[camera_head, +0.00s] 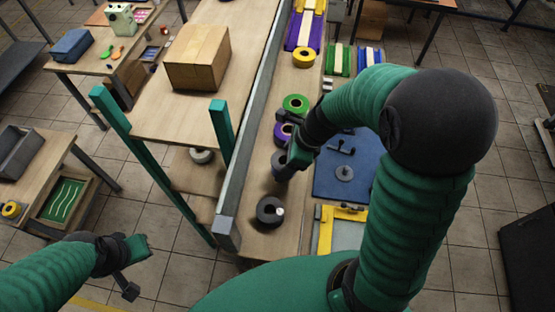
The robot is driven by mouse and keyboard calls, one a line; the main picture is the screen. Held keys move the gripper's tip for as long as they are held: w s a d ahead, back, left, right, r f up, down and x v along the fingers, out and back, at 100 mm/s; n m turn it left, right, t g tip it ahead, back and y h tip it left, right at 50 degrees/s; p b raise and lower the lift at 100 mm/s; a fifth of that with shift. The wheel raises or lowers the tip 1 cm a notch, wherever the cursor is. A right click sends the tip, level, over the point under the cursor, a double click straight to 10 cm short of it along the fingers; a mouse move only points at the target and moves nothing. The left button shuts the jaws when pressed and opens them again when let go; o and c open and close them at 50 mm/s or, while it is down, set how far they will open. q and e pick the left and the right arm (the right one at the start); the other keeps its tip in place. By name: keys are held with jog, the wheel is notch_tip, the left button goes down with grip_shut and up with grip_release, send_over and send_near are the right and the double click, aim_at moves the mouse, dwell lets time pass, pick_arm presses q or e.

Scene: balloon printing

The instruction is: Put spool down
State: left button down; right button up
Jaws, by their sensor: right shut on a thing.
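My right gripper (284,174) reaches down over the narrow wooden bench (256,180) in the middle. It is shut on a dark spool, mostly hidden by the gripper itself, so its contact with the bench cannot be told. A black spool (266,208) with a pale centre sits on the bench just below the gripper in the picture. A purple spool (281,135), a green spool (295,103) and a yellow spool (303,58) stand in a row farther back. My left gripper (130,290) hangs at the lower left, away from the spools; its fingers are unclear.
A blue board (333,184) with a small grey disc (344,174) lies right of the gripper. A grey rail (245,150) runs along the bench's left side. A cardboard box (197,58) stands on the shelf left of it. A yellow-edged frame (325,225) is at the front right.

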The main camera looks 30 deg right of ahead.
aim_at(279, 169)
jog(key=shift+w+a, duration=0.45)
jog(key=shift+w, duration=0.2)
notch_tip(279, 169, down, 3)
jog(key=shift+w+a+f+p, duration=0.1)
jog(key=shift+a+p, duration=0.05)
jog(key=shift+p, duration=0.25)
jog(key=shift+s+f, duration=0.25)
jog(key=shift+s, duration=0.3)
jog(key=shift+f, duration=0.2)
jog(key=o, duration=1.4)
jog(key=shift+w, duration=0.15)
jog(key=shift+o, duration=1.3)
jog(key=shift+w+a, duration=0.1)
jog(key=shift+w, duration=0.05)
pick_arm(q)
jog(key=shift+d+r, duration=0.1)
jog(key=shift+r, duration=0.3)
jog(key=shift+r, duration=0.1)
pick_arm(e)
jog(key=shift+r, duration=0.15)
